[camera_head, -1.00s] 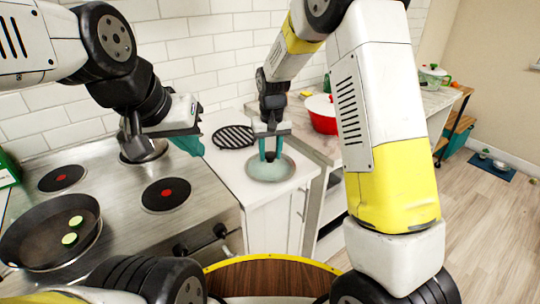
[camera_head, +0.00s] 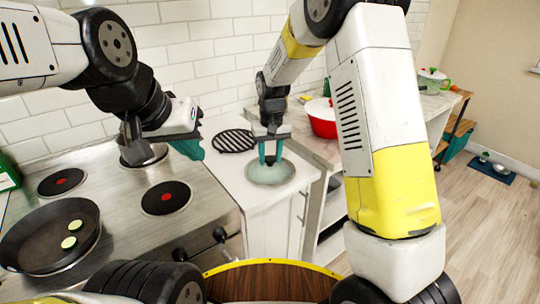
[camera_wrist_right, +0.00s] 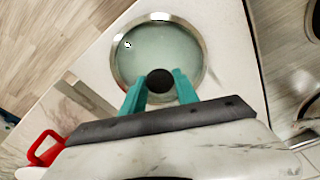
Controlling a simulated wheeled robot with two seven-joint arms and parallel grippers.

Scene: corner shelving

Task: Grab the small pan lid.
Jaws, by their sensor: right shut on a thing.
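The small pan lid (camera_head: 270,174) is a round, pale green glass disc with a metal rim and a dark knob. It is at the white counter beside the stove; I cannot tell whether it touches the surface. My right gripper (camera_head: 270,158) points down over its middle and is shut on the lid's knob. In the right wrist view the glass lid (camera_wrist_right: 150,55) shows its rim, with the dark knob (camera_wrist_right: 160,80) between the teal fingers. My left gripper (camera_head: 190,148) hangs over the back of the stove, away from the lid; its finger gap is not clear.
A black round grate (camera_head: 234,139) lies behind the lid on the white counter (camera_head: 225,172). A pan (camera_head: 40,240) with green slices stands on the stove at left, and a pot sits behind. A red pot (camera_head: 322,122) stands on the right counter.

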